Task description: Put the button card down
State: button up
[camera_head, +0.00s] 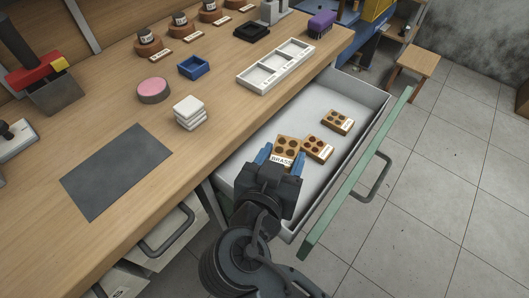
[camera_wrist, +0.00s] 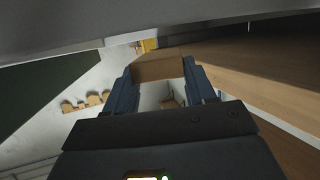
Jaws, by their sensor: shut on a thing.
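The button card marked BRASS (camera_head: 286,145) is a tan card with dark round buttons. My gripper (camera_head: 281,160) is shut on it, one blue finger on each side. The held card is over the open drawer (camera_head: 300,108); whether it touches the floor is unclear. In the wrist view the card (camera_wrist: 158,69) shows edge-on as a brown block between the fingers (camera_wrist: 160,85). Two other button cards lie in the drawer: one (camera_head: 318,148) just right of the held card, partly overlapped by it in the picture, and one (camera_head: 338,122) farther back.
The drawer's green front (camera_head: 350,185) and handle (camera_head: 374,178) stick out to the right. The drawer floor behind the cards is bare. On the bench are a white compartment tray (camera_head: 276,66), white stacked tiles (camera_head: 189,112), a blue box (camera_head: 193,67), a pink-topped disc (camera_head: 153,90) and a grey mat (camera_head: 117,170).

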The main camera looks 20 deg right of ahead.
jog(key=w+a+f, duration=0.2)
jog(key=w, duration=0.1)
jog(key=shift+a+f, duration=0.15)
jog(key=shift+f, duration=0.1)
jog(key=shift+w+a+f, duration=0.1)
jog(key=shift+w+f, duration=0.05)
jog(key=shift+f, duration=0.05)
jog(key=shift+f+b, duration=0.35)
jog(key=shift+b, duration=0.1)
jog(key=shift+f+b, duration=0.3)
jog(key=o, duration=0.9)
jog(key=shift+c, duration=0.2)
